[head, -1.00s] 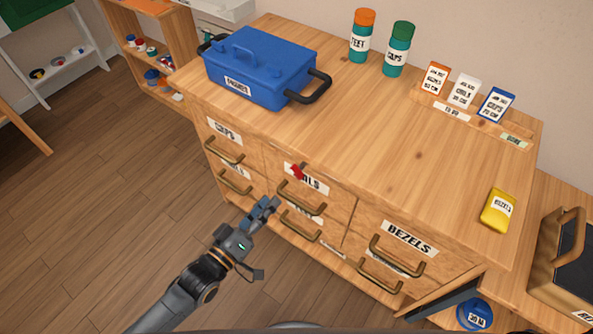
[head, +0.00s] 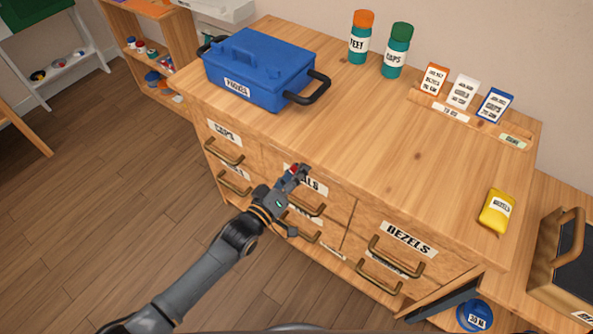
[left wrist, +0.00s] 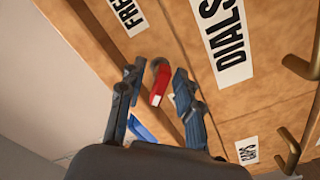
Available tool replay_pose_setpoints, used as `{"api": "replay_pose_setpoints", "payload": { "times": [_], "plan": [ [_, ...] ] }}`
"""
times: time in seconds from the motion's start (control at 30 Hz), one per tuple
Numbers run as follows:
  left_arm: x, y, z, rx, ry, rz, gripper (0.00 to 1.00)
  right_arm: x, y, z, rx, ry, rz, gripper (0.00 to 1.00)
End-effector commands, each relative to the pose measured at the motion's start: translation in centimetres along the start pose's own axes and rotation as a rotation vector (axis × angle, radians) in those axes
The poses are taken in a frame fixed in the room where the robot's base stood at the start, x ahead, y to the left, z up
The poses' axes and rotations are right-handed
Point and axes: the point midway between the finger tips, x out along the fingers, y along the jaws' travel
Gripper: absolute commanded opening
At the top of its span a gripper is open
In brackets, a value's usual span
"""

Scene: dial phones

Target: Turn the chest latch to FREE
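The chest latch is a small red lever (left wrist: 160,84) on the wooden drawer front, with a round pivot at its upper end in the left wrist view. In the head view only a bit of its red (head: 293,169) shows beside my fingers. My left gripper (left wrist: 158,86) is open, with one finger on each side of the latch; I cannot tell whether either touches it. In the head view my left gripper (head: 298,174) is at the chest's upper front. A FREE label (left wrist: 127,14) is above the latch in the wrist view. My right gripper is not in view.
The wooden chest (head: 400,165) has several brass-handled drawers, including one marked DIALS (left wrist: 222,38). A blue box (head: 258,68), two bottles, small cards and a yellow packet (head: 496,209) stand on its top. The top's middle is clear.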

Motion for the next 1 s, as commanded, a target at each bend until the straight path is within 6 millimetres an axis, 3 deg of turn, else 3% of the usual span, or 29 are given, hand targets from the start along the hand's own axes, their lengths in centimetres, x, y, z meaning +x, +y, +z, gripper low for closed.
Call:
{"api": "replay_pose_setpoints", "payload": {
  "times": [0.07, 0.23, 0.67, 1.0],
  "plan": [
    [-0.01, 0.00, -0.01, 0.000, 0.000, 0.000, 0.32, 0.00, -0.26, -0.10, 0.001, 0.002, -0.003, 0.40],
    [-0.03, 0.00, -0.02, 0.000, 0.000, 0.000, 0.00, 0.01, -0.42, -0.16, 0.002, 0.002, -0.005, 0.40],
    [-0.04, 0.00, -0.05, 0.046, 0.000, -0.001, 0.00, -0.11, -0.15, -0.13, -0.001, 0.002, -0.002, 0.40],
    [-0.05, 0.00, -0.12, 0.280, 0.001, -0.002, 0.00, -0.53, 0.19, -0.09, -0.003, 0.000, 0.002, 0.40]
  ]
}}
